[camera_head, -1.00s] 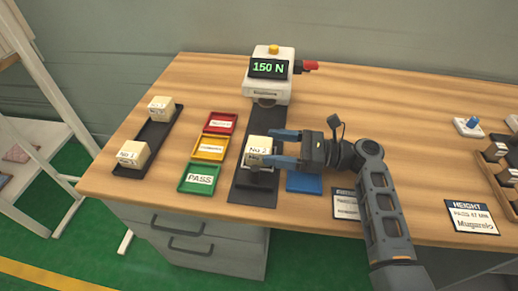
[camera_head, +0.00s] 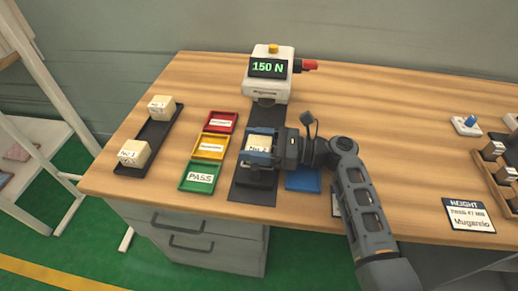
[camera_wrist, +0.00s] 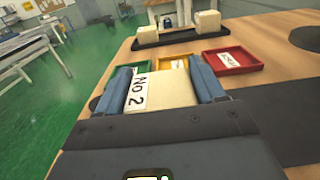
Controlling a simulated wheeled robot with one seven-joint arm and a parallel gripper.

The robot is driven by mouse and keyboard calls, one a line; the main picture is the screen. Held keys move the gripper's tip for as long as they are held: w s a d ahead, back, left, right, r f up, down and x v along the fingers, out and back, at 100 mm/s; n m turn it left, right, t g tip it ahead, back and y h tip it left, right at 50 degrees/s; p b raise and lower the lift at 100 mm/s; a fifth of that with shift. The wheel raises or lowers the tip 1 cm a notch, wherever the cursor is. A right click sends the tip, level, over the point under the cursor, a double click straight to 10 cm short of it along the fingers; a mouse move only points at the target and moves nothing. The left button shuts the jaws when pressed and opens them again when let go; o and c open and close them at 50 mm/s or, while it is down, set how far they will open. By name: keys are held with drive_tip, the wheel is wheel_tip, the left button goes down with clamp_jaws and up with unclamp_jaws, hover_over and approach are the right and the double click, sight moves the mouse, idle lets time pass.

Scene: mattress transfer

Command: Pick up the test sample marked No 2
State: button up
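The test sample marked No 2 (camera_head: 259,143) is a pale block on the black stand of the force tester. My gripper (camera_head: 261,147) has come from the right, with one finger on its far side and one on its near side. The block's lower part is hidden by the near finger.
The tester (camera_head: 270,82) reads 150 N behind the block. Red (camera_head: 220,122), yellow (camera_head: 209,146) and green PASS (camera_head: 199,177) trays stand to the left. Beyond them, a black tray (camera_head: 152,141) holds the No 1 block (camera_head: 133,153) and another. A blue tray (camera_head: 303,180) lies right.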

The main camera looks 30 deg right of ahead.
drive_tip(key=c, duration=0.3)
drive_tip(key=shift+r, duration=0.15)
drive_tip(key=shift+c, duration=0.2)
